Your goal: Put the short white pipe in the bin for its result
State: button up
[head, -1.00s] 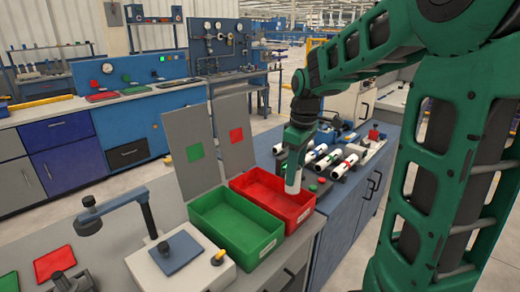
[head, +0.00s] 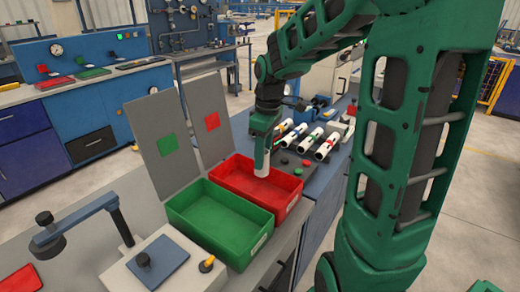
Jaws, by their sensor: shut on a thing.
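My gripper (head: 262,141) points down and is shut on a short white pipe (head: 262,163). The pipe hangs upright, its upper part hidden in the jaws. Its lower end shows against the inside of the red bin (head: 286,207), near the back right. I cannot tell whether it is above the rim or below it. The green bin (head: 240,255) stands beside the red one, to its left and nearer, and looks empty.
Several white pipes with coloured bands (head: 326,146) lie in a row on the blue bench to the right of the bins. A grey device with an arm (head: 88,213) and a blue plate (head: 157,263) stands at the front left. My arm covers the right side.

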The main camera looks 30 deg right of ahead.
send_over(263, 198)
jog(key=shift+a+f, duration=0.1)
jog(key=shift+f, duration=4.5)
jog(key=shift+w+f, duration=0.1)
jog(key=shift+f, duration=0.4)
jog(key=o, duration=1.2)
jog(key=shift+r, duration=0.1)
jog(key=r, duration=1)
jog(key=shift+s+d+r, duration=0.2)
jog(key=shift+s+d, duration=0.05)
jog(key=shift+s, duration=0.05)
jog(key=shift+s, duration=0.1)
jog(key=s+d+m, duration=0.1)
jog(key=s+m, duration=0.3)
jog(key=s, duration=0.4)
jog(key=s+d+m, duration=0.1)
jog(key=s+m, duration=0.3)
jog(key=s, duration=0.4)
jog(key=s+d+m, duration=0.1)
jog(key=s+m, duration=0.4)
jog(key=s, duration=0.3)
jog(key=shift+f+g, duration=0.35)
jog(key=shift+g, duration=0.05)
